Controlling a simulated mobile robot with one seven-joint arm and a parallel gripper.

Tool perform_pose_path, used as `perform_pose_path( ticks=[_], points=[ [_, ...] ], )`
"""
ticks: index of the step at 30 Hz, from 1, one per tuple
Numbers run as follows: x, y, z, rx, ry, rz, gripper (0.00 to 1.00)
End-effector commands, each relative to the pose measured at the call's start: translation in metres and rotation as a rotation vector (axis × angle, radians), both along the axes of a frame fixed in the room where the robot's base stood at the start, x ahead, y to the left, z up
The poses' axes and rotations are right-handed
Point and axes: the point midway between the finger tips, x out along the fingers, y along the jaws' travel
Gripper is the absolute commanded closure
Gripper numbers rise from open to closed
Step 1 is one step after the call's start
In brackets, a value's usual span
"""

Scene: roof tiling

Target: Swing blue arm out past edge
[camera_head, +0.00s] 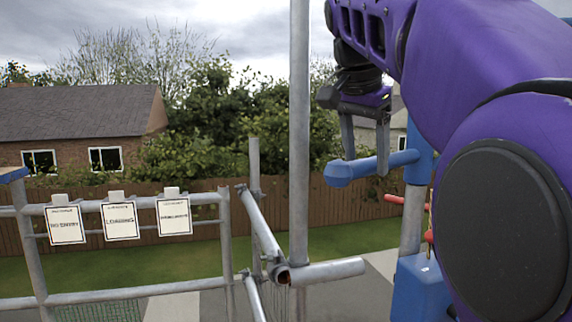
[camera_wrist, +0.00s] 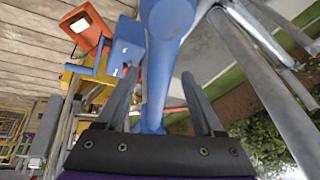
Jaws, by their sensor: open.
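The blue arm (camera_head: 350,170) is a horizontal bar with a rounded left end, joined to a blue sleeve (camera_head: 418,160) on a grey upright post. In the wrist view the blue arm (camera_wrist: 165,28) runs from the top of the picture down between my fingers. My gripper (camera_head: 366,165) is open, pointing down, with one finger on each side of the bar near its free end. The fingers also straddle it in the wrist view (camera_wrist: 160,75). I cannot tell whether either finger touches the bar. My purple arm hides part of the area right of the post.
A tall scaffold pole (camera_head: 299,130) stands just left of the blue arm. Grey guard rails (camera_head: 120,297) with several white signs are at left. A blue box (camera_head: 420,287) and a red bar (camera_head: 394,199) are below the arm. An orange object (camera_wrist: 86,27) shows in the wrist view.

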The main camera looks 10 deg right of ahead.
Motion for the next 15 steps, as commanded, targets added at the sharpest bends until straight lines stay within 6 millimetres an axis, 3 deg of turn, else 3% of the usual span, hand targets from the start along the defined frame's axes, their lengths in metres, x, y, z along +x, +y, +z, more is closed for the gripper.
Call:
perform_pose_path(
  ticks=[11,15],
  points=[
    [0.0020,-0.0022,-0.0066,0.001,0.001,-0.001,0.31],
    [0.0020,-0.0020,-0.0065,0.001,0.001,-0.001,0.52]
  ],
)
